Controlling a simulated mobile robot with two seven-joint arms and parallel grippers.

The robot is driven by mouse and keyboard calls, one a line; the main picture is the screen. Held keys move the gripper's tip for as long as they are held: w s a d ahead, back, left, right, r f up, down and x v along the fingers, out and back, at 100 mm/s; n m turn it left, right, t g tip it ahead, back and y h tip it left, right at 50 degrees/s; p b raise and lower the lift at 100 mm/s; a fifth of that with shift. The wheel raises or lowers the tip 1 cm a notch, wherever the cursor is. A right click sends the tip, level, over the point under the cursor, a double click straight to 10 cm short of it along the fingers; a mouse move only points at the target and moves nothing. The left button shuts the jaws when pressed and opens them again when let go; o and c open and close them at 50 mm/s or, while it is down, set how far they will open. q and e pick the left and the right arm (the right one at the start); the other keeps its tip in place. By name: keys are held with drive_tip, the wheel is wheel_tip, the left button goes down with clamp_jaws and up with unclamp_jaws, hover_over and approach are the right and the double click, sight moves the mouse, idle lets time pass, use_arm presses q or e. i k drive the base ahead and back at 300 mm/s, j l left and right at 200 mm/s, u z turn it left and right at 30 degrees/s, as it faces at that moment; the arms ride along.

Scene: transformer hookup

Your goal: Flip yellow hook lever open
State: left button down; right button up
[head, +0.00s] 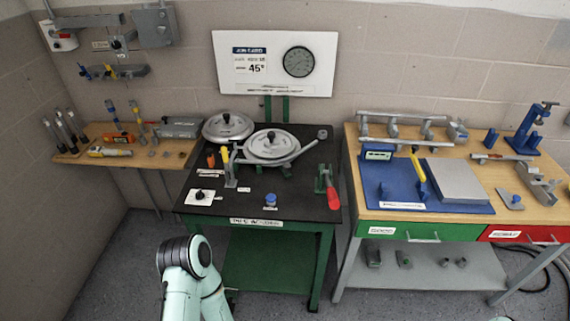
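A yellow lever (224,155) stands upright on a grey bracket (231,178) at the left of the black-topped table, beside a round lidded pot (271,144). A second yellow lever (418,174) slants upward on the blue board of the right bench. A small yellow piece (113,72) also shows on the grey wall shelf. I cannot tell from the picture which of these is the hook lever. One of my arms shows at the bottom, left of centre, clear of the levers. Neither gripper is in view.
The black table (252,211) also holds a spare lid (228,125), a red-handled clamp (331,193), a blue knob (270,199) and a white dial plate (199,196). A wooden shelf (75,156) with tools is at left. The right bench (377,206) carries several fixtures. The table's front middle is mostly clear.

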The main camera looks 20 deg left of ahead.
sight(223, 150)
drive_tip(key=j+z, duration=0.1)
drive_tip(key=z, duration=0.3)
drive_tip(key=j+z, duration=0.1)
drive_tip(key=z, duration=0.3)
drive_tip(key=k+j+z, duration=0.1)
drive_tip(key=j+z, duration=0.15)
drive_tip(key=k+j+z, duration=0.2)
drive_tip(key=j, duration=0.2)
drive_tip(key=k+j+z, duration=0.1)
drive_tip(key=j+z, duration=0.15)
drive_tip(key=k+j+z, duration=0.15)
drive_tip(key=k+j, duration=0.15)
drive_tip(key=j, duration=0.2)
drive_tip(key=k+j+z, duration=0.2)
drive_tip(key=j, duration=0.25)
drive_tip(key=k+j, duration=1.35)
drive_tip(key=j+z, duration=0.05)
drive_tip(key=j, duration=0.15)
